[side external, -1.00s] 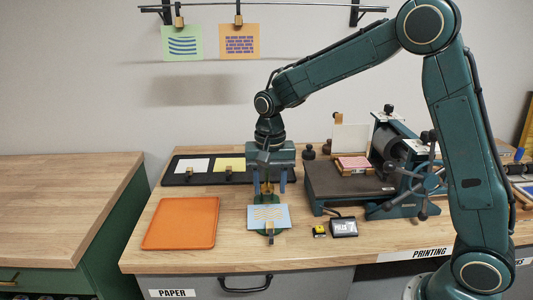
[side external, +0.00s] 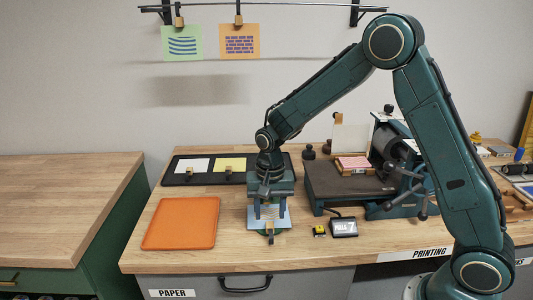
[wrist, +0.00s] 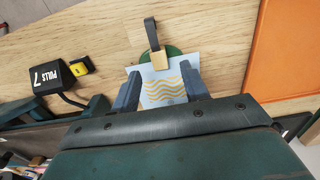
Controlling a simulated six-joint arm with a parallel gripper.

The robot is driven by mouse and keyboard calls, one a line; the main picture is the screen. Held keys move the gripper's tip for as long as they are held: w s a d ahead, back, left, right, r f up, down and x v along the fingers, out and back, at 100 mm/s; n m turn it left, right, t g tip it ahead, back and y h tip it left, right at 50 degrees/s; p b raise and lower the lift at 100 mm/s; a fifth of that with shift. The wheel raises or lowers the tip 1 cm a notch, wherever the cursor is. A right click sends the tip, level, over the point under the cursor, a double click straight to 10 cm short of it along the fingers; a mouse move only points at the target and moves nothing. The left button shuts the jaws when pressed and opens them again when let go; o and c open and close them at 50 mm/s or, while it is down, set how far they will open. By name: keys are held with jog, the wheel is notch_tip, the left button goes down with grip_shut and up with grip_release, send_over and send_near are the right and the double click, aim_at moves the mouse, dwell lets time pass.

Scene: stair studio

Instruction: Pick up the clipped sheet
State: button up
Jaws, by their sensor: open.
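The clipped sheet (side external: 270,212) is light blue with yellow wavy lines, and its print faces my wrist view (wrist: 163,96). A brass-coloured clip (wrist: 160,61) grips its edge, with a dark tab sticking out from it. A round green base (wrist: 174,51) shows beneath the clip. My gripper (wrist: 160,82) is open above the sheet, one finger toward each side of it, with the clip just beyond the fingertips. In the side view my gripper (side external: 269,222) hides the back of the sheet. I cannot tell whether the fingers touch it.
An orange tray (side external: 181,223) lies to the left. A dark tray (side external: 203,180) with white and yellow clipped sheets is behind. A printing press (side external: 350,188) stands right, with a small counter (side external: 343,227) and a yellow item (side external: 319,231) in front. Two clipped prints hang from the wall rail.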

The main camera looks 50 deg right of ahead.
aim_at(270, 223)
jog(key=shift+f, duration=1.9)
grip_shut()
